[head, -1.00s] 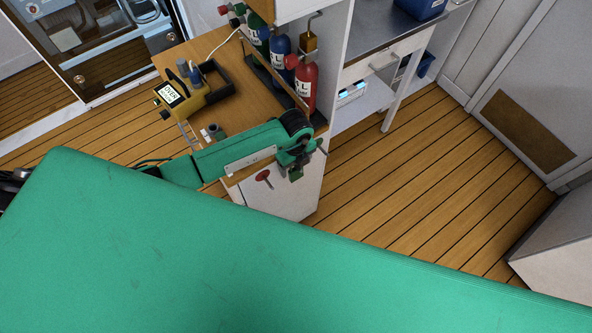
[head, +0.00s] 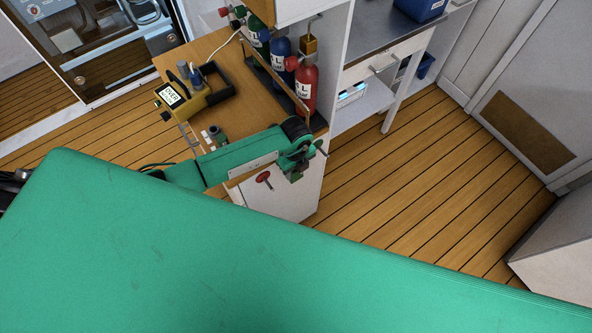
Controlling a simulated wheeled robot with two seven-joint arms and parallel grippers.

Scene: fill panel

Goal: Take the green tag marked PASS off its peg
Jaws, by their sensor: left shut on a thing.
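My left gripper (head: 307,160) is at the front right corner of the wooden-topped cabinet, by its white front. It is shut on a small green piece (head: 296,177), which I take to be the green tag. The piece is partly hidden by the dark fingers, and no PASS lettering can be read. The peg cannot be made out behind the gripper, so I cannot tell whether the tag still touches it. My right gripper is not in view.
Red (head: 306,88) and blue (head: 281,62) cylinders stand behind a rail. The floor (head: 400,190) to the right is clear.

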